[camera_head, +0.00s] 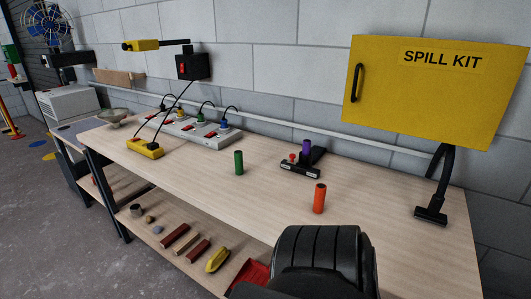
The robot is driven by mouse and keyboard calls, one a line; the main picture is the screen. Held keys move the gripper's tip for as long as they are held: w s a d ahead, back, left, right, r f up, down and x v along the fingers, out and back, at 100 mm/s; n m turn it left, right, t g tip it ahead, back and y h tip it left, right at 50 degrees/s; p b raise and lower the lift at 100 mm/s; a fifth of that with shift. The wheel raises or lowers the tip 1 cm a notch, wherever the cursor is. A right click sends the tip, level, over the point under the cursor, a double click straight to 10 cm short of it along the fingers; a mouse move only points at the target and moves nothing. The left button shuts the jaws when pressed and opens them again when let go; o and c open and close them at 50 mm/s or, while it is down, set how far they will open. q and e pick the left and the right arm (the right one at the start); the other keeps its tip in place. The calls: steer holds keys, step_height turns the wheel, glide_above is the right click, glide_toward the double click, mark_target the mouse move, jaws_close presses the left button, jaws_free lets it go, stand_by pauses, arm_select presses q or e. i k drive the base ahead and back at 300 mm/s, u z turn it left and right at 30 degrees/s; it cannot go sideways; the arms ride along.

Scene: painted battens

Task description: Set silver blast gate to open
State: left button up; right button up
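I cannot make out a silver blast gate anywhere in this view. A pale rail (300,127) runs along the wall behind the bench, but no gate or slide can be told on it. Neither of my grippers shows in the head view.
The wooden bench (200,172) holds a green cylinder (239,162), an orange cylinder (319,198), a purple cylinder (306,147) at a black holder, and a power strip (190,130). A yellow spill kit cabinet (430,110) overhangs the right. A black ribbed shape (320,262) blocks the bottom.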

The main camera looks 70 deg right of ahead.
mark_target(292, 156)
steer(key=i, duration=1.2)
steer(key=z, duration=1.55)
